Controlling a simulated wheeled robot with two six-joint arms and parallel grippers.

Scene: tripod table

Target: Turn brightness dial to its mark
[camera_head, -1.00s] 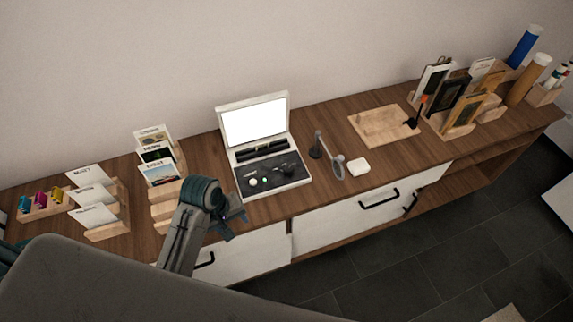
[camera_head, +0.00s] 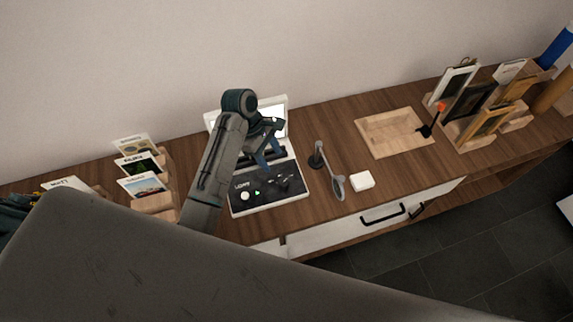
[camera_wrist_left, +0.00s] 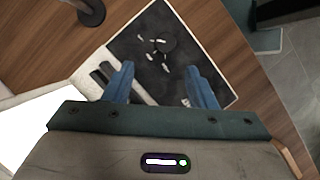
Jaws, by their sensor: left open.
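The light box stands on the sideboard with a white case, a lit white screen (camera_head: 277,118) and a black control panel (camera_head: 268,203). My right gripper is not in view.
A wooden tray (camera_head: 365,143) lies farther right, before picture frames (camera_head: 487,124). Card holders (camera_head: 154,203) stand to the left. Bare wood lies between.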

